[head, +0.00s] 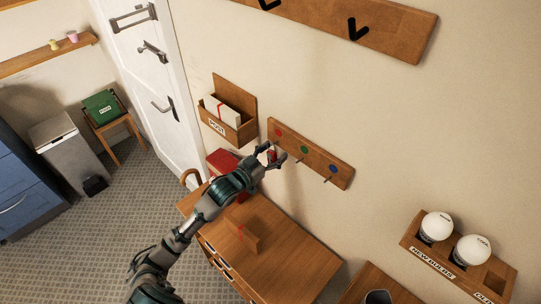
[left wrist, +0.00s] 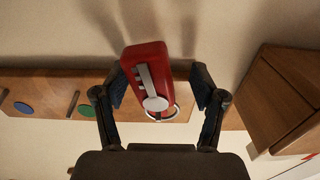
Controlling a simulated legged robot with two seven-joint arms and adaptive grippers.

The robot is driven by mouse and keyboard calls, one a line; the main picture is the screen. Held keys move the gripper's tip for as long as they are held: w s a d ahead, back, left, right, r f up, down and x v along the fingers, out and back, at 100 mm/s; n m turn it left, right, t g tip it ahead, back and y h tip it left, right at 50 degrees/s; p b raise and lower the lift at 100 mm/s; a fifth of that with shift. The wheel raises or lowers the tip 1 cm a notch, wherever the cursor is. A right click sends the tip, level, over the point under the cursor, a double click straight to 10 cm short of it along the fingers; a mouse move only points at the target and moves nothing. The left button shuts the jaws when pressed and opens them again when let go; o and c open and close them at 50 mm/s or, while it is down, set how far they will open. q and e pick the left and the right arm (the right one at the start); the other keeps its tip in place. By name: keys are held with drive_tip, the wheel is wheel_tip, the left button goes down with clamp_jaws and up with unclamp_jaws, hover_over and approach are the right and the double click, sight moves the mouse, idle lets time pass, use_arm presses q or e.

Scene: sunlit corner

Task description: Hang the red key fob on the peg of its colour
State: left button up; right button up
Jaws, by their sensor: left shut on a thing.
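The red key fob (left wrist: 146,58), with a metal ring (left wrist: 163,112), is held between the fingers of my left gripper (left wrist: 155,88). In the head view my left gripper (head: 270,155) is just in front of the red end of the wooden peg board (head: 318,158). The board has a red dot (head: 278,132), a green dot (head: 304,149) and a blue dot (head: 333,168), with pegs below them. In the left wrist view the red dot and its peg are hidden behind the fob. I cannot tell whether the ring touches the peg. My right gripper is not in view.
A wooden post box (head: 239,126) with letters hangs left of the board. A desk (head: 290,262) stands below, with a red object (head: 221,159) at its back and a wooden block (head: 243,234) on top. A bulb rack (head: 413,243) is at the right.

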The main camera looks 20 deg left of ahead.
use_arm(q)
drive_tip(key=v, duration=1.1)
drive_tip(key=shift+s, duration=0.4)
drive_tip(key=shift+a+f, duration=0.1)
